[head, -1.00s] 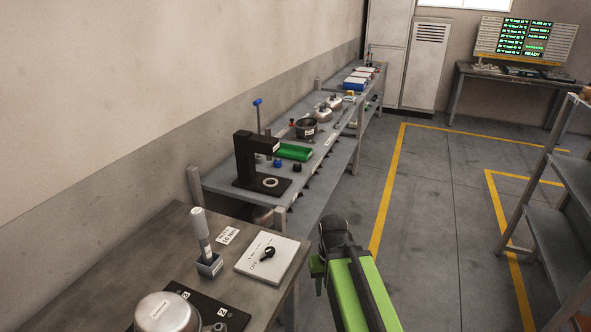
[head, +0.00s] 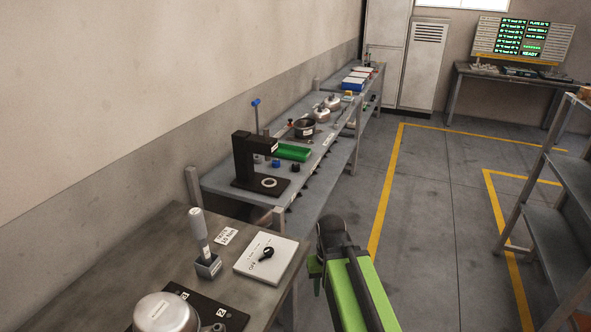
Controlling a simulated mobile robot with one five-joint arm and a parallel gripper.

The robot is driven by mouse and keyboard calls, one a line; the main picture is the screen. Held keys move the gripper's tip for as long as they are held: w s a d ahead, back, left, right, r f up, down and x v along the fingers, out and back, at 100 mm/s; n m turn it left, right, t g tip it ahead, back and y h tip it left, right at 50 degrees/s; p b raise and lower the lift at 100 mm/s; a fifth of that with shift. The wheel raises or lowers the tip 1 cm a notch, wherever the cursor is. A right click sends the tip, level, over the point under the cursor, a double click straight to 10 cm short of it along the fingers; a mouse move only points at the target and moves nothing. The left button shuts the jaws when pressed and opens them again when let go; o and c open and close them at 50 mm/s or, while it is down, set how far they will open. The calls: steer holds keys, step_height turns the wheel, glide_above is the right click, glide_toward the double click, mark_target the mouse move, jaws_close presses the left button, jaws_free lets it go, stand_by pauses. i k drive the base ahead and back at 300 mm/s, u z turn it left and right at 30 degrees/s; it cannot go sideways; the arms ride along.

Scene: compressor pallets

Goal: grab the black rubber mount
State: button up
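A small black piece (head: 297,166), which looks like the black rubber mount, stands on the grey workbench (head: 228,182) by the front of a green tray (head: 293,152). It is too small to make out in detail. A small blue piece (head: 276,163) stands just left of it. My gripper (head: 334,232) is at the dark end of my green arm, low in the middle of the view and over the floor side of the bench. It is apart from the black piece. Its fingers cannot be made out, so I cannot tell if it is open or shut.
A black press (head: 245,160) stands left of the tray. A nearer table (head: 150,245) holds a grey-handled tool (head: 198,230), a switch box (head: 264,258) and a metal compressor housing (head: 163,312). Shelving (head: 560,220) stands at right. The floor between is clear.

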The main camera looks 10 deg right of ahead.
mark_target(296, 167)
steer(key=z, duration=1.3)
steer(key=i, duration=4.35)
steer(key=u, duration=2.1)
steer(key=k, duration=0.15)
steer(key=u, duration=3.4)
steer(key=i, duration=0.1)
steer(key=z, duration=0.6)
